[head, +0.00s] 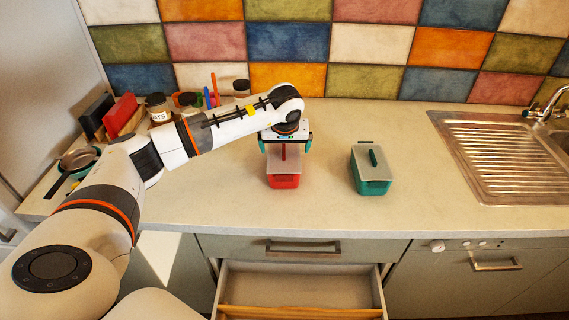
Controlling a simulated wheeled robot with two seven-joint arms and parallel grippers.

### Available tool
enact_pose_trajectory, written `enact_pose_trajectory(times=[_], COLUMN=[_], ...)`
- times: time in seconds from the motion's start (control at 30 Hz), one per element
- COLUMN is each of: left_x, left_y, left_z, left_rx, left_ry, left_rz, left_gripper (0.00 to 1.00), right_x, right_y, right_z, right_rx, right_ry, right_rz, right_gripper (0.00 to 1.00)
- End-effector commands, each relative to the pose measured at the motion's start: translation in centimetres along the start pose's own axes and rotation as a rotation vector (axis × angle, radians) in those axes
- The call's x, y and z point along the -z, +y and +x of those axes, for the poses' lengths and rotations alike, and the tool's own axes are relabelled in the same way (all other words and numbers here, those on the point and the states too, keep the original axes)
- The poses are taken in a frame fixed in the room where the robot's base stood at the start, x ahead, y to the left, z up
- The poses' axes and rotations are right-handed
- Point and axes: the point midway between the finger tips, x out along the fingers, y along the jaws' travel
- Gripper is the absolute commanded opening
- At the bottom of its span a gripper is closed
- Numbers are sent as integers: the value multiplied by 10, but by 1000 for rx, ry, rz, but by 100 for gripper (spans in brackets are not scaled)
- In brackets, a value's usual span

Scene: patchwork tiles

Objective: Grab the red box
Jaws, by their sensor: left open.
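The red box (284,182) stands on the counter near its front edge, with a pale lid and a red handle on top. My left gripper (284,150) is directly over the box, pointing down, with its jaws open on either side of the handle. The arm comes in from the left and hides the back part of the box. I cannot tell whether the fingers touch the lid. My right gripper does not show.
A green box (371,187) with a pale lid stands to the right. A sink (500,160) is at the far right. Jars, pens and a small pan (78,158) crowd the left. Below the counter, a drawer (300,283) is open.

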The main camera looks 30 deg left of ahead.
Motion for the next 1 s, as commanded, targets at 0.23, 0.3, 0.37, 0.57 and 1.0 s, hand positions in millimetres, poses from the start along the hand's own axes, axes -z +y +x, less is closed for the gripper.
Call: enact_pose_trajectory(times=[0.23,0.3,0.37,0.57,1.0], left_x=[-2,-2,-2,-2,-3], left_y=[2,2,2,2,2], left_z=[35,42,46,49,48], left_rx=[-2,-2,0,-1,0], left_ry=[5,3,2,1,0], left_rz=[-1,0,0,0,0], left_gripper=[100,100,100,100,59], right_x=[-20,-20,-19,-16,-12], right_y=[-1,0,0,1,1], right_z=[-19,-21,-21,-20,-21], right_rx=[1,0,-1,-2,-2], right_ry=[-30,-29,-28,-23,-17], right_rz=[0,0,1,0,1], right_gripper=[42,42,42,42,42])
